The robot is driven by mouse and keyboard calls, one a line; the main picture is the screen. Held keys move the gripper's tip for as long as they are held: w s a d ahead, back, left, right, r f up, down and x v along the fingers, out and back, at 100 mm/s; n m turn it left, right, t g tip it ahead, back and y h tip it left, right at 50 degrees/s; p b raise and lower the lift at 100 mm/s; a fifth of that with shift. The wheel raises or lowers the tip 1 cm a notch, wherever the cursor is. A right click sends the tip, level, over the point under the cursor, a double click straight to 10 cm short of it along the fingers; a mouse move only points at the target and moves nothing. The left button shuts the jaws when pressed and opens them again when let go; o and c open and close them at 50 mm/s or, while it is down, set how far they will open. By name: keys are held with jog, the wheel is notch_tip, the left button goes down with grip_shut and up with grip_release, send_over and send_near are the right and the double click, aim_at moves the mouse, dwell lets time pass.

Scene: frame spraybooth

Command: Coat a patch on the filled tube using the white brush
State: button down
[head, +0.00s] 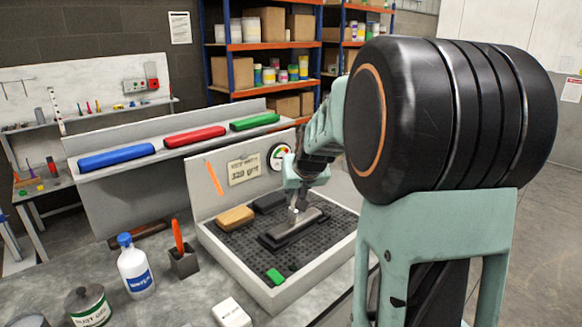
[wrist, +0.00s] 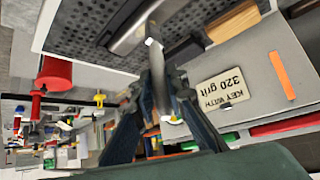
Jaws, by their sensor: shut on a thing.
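A dark grey tube (head: 296,226) lies on a black cradle in the perforated tray (head: 285,297); in the wrist view its grey end (wrist: 130,35) shows at the top. My gripper (head: 298,202) is above the tube. No coated patch can be made out.
The backboard carries a 320 grit sign (head: 244,169) and a gauge (head: 280,157). A white bottle (head: 136,270) and a dark holder (head: 183,263) stand left of it.

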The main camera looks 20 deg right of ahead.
jog(key=r, duration=0.1)
jog(key=r+p, duration=0.1)
jog(key=r, duration=0.1)
jog(key=shift+w+d+r, duration=0.1)
jog(key=shift+d+r, duration=0.15)
jog(key=shift+r, duration=0.15)
jog(key=shift+r+p, duration=1.5)
jog(key=shift+r, duration=0.55)
jog(key=shift+f, duration=0.1)
